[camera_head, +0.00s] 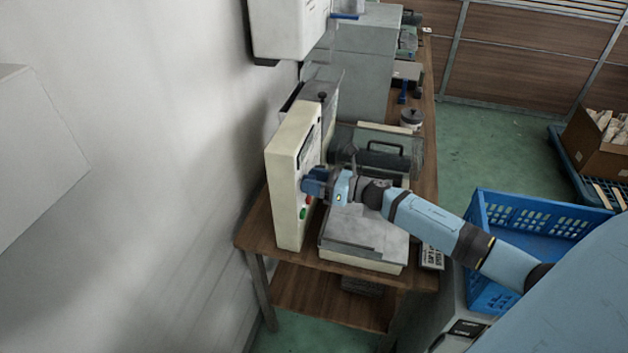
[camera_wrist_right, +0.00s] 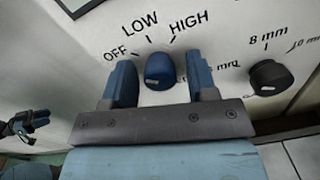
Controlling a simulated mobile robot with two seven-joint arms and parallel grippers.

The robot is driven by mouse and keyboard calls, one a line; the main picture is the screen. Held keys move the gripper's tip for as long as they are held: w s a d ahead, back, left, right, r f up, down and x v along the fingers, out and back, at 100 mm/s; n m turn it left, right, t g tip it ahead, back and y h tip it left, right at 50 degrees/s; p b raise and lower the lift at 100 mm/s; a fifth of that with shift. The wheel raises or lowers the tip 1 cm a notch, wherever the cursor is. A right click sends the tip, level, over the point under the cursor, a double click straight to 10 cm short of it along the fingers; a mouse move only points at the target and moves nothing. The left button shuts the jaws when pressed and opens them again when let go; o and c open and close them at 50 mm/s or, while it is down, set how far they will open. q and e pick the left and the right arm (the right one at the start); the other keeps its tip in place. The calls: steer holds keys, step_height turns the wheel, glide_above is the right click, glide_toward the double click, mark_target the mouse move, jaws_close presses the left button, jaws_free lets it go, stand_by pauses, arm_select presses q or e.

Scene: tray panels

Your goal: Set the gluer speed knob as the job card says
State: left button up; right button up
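The cream control panel (camera_head: 290,215) stands upright at the left of the wooden bench. The right wrist view shows its blue knob (camera_wrist_right: 160,68) below the printed words OFF, LOW and HIGH. A white mark shows low on the knob's face; its pointer setting is unclear. My right gripper (camera_wrist_right: 158,84) has one finger on each side of this knob, with a small gap on both sides. In the head view this gripper (camera_head: 312,184) hides the knob. A small card with dark print (camera_head: 432,257) lies at the bench's right edge; I cannot read it reliably.
A black knob (camera_wrist_right: 269,76) with mm labels sits right of the blue one. Red and green buttons (camera_head: 303,212) are below my gripper. A grey-topped machine (camera_head: 365,228) fills the bench beside the panel. A blue crate (camera_head: 540,215) stands right. A dark gripper-like shape (camera_wrist_right: 25,124) shows at left.

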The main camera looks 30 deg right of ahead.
steer(key=c, duration=0.7)
steer(key=shift+c, duration=0.2)
steer(key=shift+m, duration=0.4)
steer(key=m+p, duration=0.1)
steer(key=m, duration=0.3)
steer(key=shift+r+m, duration=0.1)
steer(key=shift+m, duration=0.2)
steer(key=m+p, duration=0.1)
steer(key=m, duration=0.3)
steer(key=shift+m, duration=0.3)
steer(key=m+p, duration=0.2)
steer(key=m, duration=0.3)
steer(key=shift+g, duration=0.3)
steer(key=shift+m+p, duration=0.9)
steer(key=shift+m, duration=1.3)
steer(key=o, duration=0.9)
